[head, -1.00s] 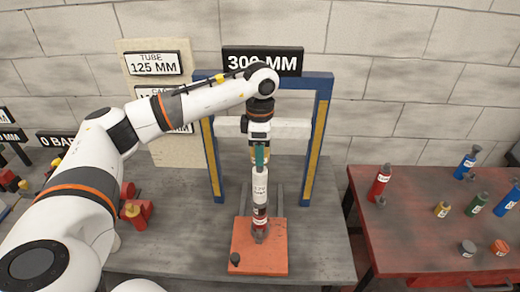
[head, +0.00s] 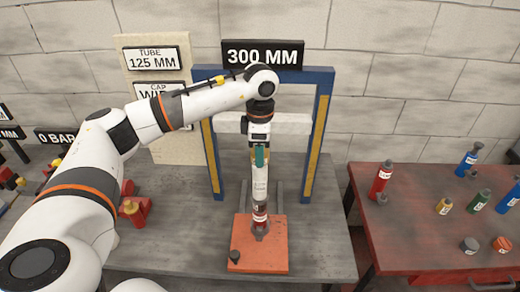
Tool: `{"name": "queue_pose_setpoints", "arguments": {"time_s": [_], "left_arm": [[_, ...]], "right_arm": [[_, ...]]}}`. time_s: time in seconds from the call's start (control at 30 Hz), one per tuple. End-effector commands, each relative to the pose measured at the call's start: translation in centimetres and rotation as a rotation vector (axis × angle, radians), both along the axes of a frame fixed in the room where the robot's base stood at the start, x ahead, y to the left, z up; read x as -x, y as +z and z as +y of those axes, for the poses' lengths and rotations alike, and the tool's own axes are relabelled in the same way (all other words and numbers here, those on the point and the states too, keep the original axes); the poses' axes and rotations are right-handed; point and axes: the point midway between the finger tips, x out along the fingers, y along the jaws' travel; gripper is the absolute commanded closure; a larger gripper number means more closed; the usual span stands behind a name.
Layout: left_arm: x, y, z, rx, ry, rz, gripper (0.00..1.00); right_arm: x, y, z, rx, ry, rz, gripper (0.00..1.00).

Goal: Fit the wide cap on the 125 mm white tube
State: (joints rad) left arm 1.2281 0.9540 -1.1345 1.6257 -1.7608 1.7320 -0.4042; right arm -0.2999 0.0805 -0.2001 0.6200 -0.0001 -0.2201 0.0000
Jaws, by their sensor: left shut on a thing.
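My left gripper (head: 260,157) points straight down in the middle of the bench and is shut on an upright white tube (head: 260,182) with a printed label. Directly below the tube is a short dark red and white piece (head: 260,212) over a grey round seat on the orange plate (head: 258,258). I cannot tell whether the tube touches or joins that piece. A grey squat round piece (head: 469,245) and an orange one (head: 501,245) lie on the red table; I cannot tell whether either is the wide cap. My right gripper is not in view.
A blue and yellow frame (head: 320,135) with a white crossbar stands around the arm, under a 300 MM sign (head: 262,55). A board (head: 150,60) reads TUBE 125 MM and CAP. Red (head: 381,180), blue and green bottles stand on the red table (head: 400,235) at right.

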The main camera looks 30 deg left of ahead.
Motion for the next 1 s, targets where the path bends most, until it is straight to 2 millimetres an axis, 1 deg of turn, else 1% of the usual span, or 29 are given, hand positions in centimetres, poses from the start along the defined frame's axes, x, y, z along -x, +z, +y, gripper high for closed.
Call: {"name": "queue_pose_setpoints", "arguments": {"time_s": [0.73,0.77,0.8,0.87,0.9,1.0], "left_arm": [[0.0,-2.0,0.0,0.001,0.000,-0.001,0.83],[0.0,-1.9,0.0,0.001,0.000,-0.001,0.55],[0.0,-1.9,0.0,0.001,0.000,-0.001,0.49],[0.0,-1.9,0.0,0.001,0.000,-0.001,0.39],[0.0,-1.9,0.0,0.001,0.000,-0.001,0.32],[0.0,-1.9,0.0,0.000,0.000,0.000,0.31]], "right_arm": [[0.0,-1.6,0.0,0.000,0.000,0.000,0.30],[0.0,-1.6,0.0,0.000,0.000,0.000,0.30],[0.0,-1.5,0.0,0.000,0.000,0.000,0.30],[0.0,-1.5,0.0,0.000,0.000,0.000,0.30],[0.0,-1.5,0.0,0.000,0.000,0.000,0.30],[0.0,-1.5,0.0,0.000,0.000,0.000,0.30]]}}
